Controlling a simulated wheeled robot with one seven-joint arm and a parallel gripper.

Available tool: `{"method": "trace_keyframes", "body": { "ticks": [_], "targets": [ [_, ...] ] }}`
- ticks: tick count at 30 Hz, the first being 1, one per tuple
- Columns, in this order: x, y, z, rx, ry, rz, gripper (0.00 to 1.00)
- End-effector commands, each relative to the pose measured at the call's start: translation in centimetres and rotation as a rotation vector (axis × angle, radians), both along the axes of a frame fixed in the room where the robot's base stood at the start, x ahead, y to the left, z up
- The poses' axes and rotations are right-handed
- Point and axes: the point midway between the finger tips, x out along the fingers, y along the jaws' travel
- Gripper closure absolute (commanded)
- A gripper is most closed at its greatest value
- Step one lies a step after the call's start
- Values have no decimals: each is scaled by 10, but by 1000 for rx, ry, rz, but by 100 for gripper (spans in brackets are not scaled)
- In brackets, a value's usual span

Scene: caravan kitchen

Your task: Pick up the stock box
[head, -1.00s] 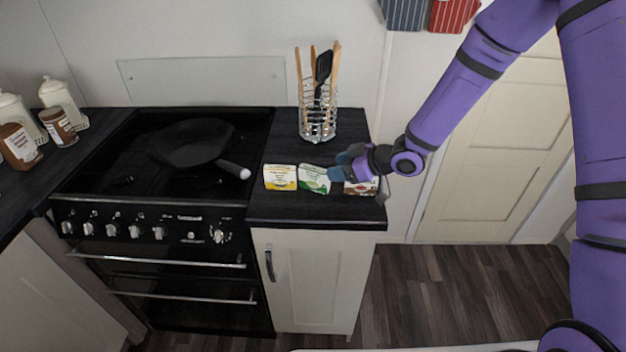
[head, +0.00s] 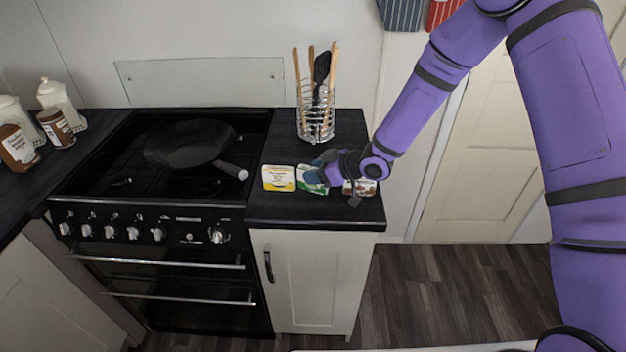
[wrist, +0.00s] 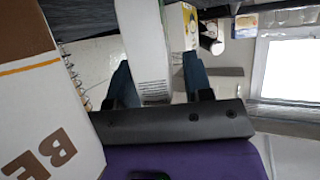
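Three small boxes stand in a row on the dark counter: a yellow-and-white box (head: 278,178), a green-and-white box (head: 310,183) and a brown-and-white box (head: 362,187). I cannot tell which one the task calls the stock box. My gripper (head: 318,172) is at the green-and-white box and hides part of it. In the wrist view my gripper (wrist: 157,62) is open, with a white printed box side (wrist: 147,45) between its blue fingers. A gap shows beside the right finger. The brown-and-white box (wrist: 45,110), lettered "BE", is close on the left.
A wire utensil holder (head: 316,118) stands behind the boxes. A black frying pan (head: 190,145) sits on the stove to the left, its handle pointing towards the boxes. The counter (head: 300,216) is clear along its front edge.

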Motion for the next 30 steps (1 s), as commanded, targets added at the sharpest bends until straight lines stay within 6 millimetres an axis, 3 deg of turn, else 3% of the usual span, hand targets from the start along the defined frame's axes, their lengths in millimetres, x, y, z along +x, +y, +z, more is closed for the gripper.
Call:
{"method": "trace_keyframes", "body": {
  "ticks": [1, 6, 17, 26, 30],
  "targets": [
    [0, 0, 0, 0, 0, 0, 65],
    [0, 0, 0, 0, 0, 0, 99],
    [0, 0, 4, 0, -2, 0, 100],
    [1, -1, 37, 2, -4, -1, 100],
    [-27, -8, 38, -1, 3, 0, 100]
  ]
}}
